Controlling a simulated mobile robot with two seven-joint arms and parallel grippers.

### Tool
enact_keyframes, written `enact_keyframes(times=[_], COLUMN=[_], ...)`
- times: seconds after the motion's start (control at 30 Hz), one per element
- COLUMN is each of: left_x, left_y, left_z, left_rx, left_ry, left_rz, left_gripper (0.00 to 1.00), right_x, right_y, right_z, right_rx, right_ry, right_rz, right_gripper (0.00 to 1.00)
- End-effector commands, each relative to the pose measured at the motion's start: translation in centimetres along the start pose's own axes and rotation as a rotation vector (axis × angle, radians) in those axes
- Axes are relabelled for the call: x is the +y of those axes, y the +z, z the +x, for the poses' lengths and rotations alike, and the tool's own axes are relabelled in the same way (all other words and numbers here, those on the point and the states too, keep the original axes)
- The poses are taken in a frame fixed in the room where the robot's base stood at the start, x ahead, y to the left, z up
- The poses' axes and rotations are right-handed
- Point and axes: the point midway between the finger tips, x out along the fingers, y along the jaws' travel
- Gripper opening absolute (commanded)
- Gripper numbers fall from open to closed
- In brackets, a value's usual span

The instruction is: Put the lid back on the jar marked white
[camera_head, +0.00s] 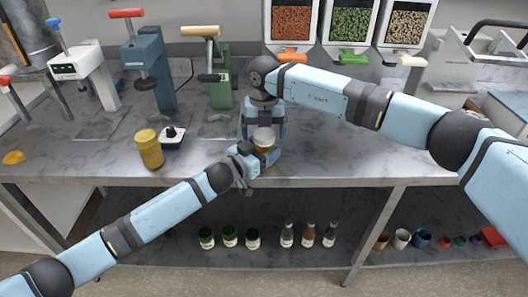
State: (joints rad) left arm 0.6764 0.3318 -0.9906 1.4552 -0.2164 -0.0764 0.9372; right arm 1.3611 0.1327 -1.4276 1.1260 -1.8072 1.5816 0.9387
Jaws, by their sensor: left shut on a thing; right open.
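An amber jar with a white top (264,137) stands near the front edge of the metal bench, in the middle of the camera_head view. My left gripper (262,155) comes in from the left and is shut on this jar low on its body, hiding part of it. My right gripper (264,126) points down just above and behind the white top and is open. Whether its fingers touch the white top is too small to tell. A yellow jar (150,149) with a yellow top stands apart to the left. Any label marking is unreadable.
Lever presses with blue (150,70) and green (221,75) bodies stand behind. Dispensers (350,25) hang at the back. The bench right of the jar (340,150) is clear. Bottles (308,235) stand on the lower shelf.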

Motion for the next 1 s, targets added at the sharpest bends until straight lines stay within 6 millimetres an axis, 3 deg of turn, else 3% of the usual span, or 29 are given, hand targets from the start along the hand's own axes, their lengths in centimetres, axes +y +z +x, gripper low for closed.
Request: enact_keyframes(times=[0.23,0.7,1.0], left_x=[0.0,0.0,0.0], left_y=[0.0,0.0,0.0], left_z=[0.0,0.0,0.0], left_rx=[0.000,0.000,0.000], left_ry=[0.000,0.000,0.000], left_rz=[0.001,0.001,0.001], left_gripper=[0.01,0.01,0.01], right_x=[0.0,0.0,0.0], right_y=[0.1,0.0,0.0], right_z=[-1.4,-10.4,-12.1], right_rx=[-0.003,-0.002,0.000], right_ry=[0.001,0.001,0.000], right_rz=[0.000,0.000,0.000], right_gripper=[0.91,0.91,0.91])
